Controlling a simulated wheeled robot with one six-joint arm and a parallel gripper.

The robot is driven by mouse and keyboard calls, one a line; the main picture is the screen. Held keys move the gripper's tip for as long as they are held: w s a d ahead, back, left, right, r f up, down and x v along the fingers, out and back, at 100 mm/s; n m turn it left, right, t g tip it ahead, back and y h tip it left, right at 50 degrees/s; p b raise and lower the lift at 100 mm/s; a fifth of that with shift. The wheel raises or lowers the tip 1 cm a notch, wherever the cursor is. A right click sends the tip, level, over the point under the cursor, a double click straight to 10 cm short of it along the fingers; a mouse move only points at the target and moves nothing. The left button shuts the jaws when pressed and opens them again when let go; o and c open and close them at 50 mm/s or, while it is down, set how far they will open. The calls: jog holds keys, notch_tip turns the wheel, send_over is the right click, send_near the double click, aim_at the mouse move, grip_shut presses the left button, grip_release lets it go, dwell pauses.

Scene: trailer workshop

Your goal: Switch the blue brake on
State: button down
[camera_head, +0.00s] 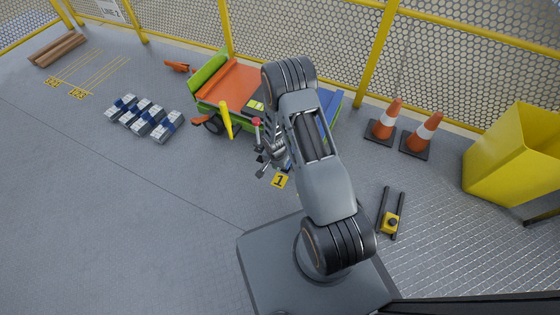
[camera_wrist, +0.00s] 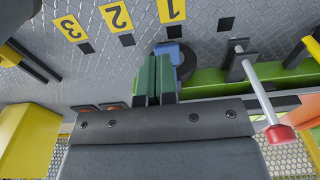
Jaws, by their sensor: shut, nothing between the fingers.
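My gripper (camera_wrist: 156,66) is shut and empty, with its two dark green fingers side by side in the wrist view. A small blue part (camera_wrist: 168,48), likely the blue brake, shows just past the fingertips beside a dark wheel (camera_wrist: 186,62). The fingers partly cover it, and I cannot tell whether they touch it or how it is set. In the head view my gripper (camera_head: 274,152) is at the near side of the green and orange trailer (camera_head: 237,95), and my arm hides the blue part there. A grey lever with a red knob (camera_wrist: 279,134) stands right of the fingers.
The red knob (camera_head: 256,121) and a yellow handle (camera_head: 227,119) stand near my gripper. Yellow number plates (camera_wrist: 116,16) mark the floor. Traffic cones (camera_head: 384,123), a yellow bin (camera_head: 515,155) and a fence stand to the right and behind.

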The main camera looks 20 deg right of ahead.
jog(key=shift+s+a+r, duration=0.65)
jog(key=shift+a+r, duration=0.05)
jog(key=shift+r, duration=0.25)
